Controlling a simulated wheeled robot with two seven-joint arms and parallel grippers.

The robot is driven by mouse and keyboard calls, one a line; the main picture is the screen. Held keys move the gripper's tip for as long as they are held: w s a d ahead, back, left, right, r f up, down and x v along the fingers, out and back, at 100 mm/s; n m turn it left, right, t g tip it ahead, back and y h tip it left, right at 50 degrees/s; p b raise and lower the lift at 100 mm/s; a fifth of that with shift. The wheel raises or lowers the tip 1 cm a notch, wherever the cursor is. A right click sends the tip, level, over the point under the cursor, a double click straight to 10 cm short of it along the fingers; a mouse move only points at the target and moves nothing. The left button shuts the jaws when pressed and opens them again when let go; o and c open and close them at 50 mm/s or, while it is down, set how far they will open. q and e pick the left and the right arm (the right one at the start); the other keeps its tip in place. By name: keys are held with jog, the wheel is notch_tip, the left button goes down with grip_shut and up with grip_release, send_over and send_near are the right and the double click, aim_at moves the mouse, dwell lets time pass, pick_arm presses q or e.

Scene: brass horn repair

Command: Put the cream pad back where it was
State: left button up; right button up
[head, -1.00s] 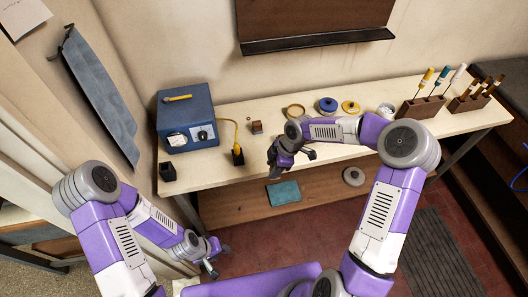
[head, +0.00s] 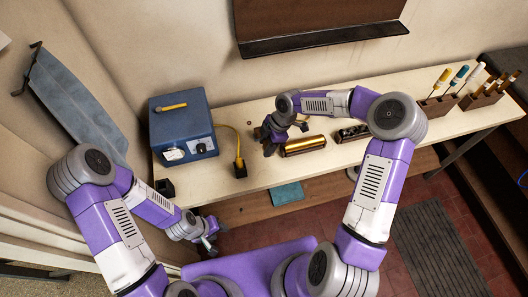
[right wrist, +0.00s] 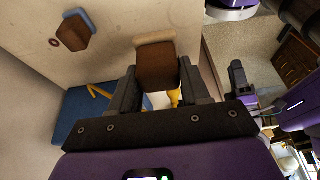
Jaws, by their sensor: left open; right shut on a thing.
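My right gripper (head: 275,138) is over the bench, left of the brass cylinder. In the right wrist view it is shut on a brown block with a cream top, the cream pad (right wrist: 155,62), which sits between the two fingers. I cannot tell whether the pad touches the bench. A similar brown block with a blue edge (right wrist: 73,33) is on the bench, apart from the held one. My left gripper (head: 208,241) is open and empty, low in front of the bench. The pad is not clear in the head view.
The bench (head: 225,178) carries a blue box (head: 183,125) with a yellow cable, a brass cylinder (head: 304,145) and a small dark holder (head: 165,187). Wooden racks of handled tools (head: 438,104) stand at the right. A teal cloth (head: 287,193) lies on the lower shelf.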

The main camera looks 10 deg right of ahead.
jog(key=shift+w+f, duration=0.15)
jog(key=shift+w, duration=0.15)
jog(key=f, duration=0.5)
jog(key=shift+s, duration=0.35)
jog(key=shift+w+f, duration=0.1)
jog(key=shift+f, duration=0.25)
notch_tip(320, 180, down, 4)
jog(key=shift+r, duration=0.15)
pick_arm(q)
jog(key=shift+r, duration=0.15)
pick_arm(e)
jog(key=o, duration=1.3)
